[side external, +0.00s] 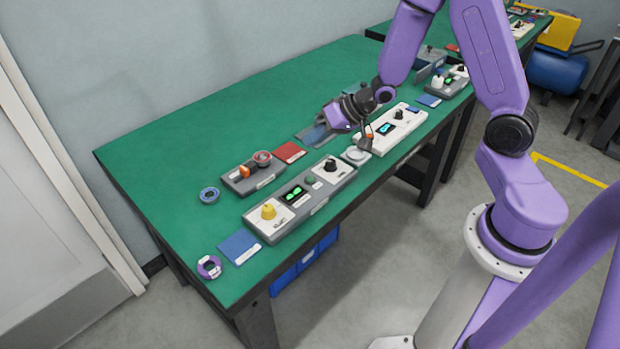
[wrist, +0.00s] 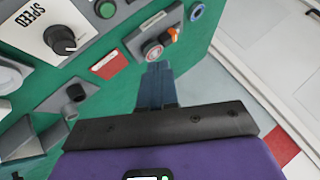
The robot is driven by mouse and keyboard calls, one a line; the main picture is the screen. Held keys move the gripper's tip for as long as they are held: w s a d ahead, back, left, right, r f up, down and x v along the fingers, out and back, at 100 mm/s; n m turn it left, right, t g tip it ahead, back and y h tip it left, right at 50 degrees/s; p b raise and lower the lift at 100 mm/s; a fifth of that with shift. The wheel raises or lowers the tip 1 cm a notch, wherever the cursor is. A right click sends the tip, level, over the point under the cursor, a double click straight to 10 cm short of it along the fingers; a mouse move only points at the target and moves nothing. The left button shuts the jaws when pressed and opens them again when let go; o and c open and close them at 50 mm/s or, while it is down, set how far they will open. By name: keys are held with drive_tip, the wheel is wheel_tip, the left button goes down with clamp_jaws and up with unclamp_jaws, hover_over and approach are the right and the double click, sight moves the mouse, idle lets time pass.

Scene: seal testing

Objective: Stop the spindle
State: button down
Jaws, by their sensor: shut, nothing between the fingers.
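A grey test unit (side external: 300,200) stands on the green table with a yellow knob (side external: 268,210), a lit green display (side external: 293,193) and a black knob (side external: 330,165). In the wrist view a black knob (wrist: 62,40) sits on a white panel marked SPEED, with a green button (wrist: 106,10) nearby. A small grey box (side external: 252,175) carries an orange switch (side external: 244,171) and a round red-and-grey button (side external: 262,157); the button also shows in the wrist view (wrist: 152,50). My gripper (wrist: 157,68) is shut and empty, pointing toward this box. I cannot tell which part is the spindle.
A red card (side external: 290,152) lies behind the test unit. A blue card (side external: 239,246), a blue ring (side external: 209,195) and a purple ring (side external: 209,267) lie at the left. A white unit (side external: 392,128) with a lit display stands right. Bare table lies behind the devices.

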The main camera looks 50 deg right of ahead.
sight(314, 178)
drive_tip(key=shift+f, duration=0.1)
drive_tip(key=shift+f, duration=4.35)
drive_tip(key=shift+f, duration=0.15)
drive_tip(key=shift+f, duration=0.25)
drive_tip(key=shift+f, duration=0.35)
drive_tip(key=shift+r, duration=0.8)
drive_tip(key=shift+r, duration=2.5)
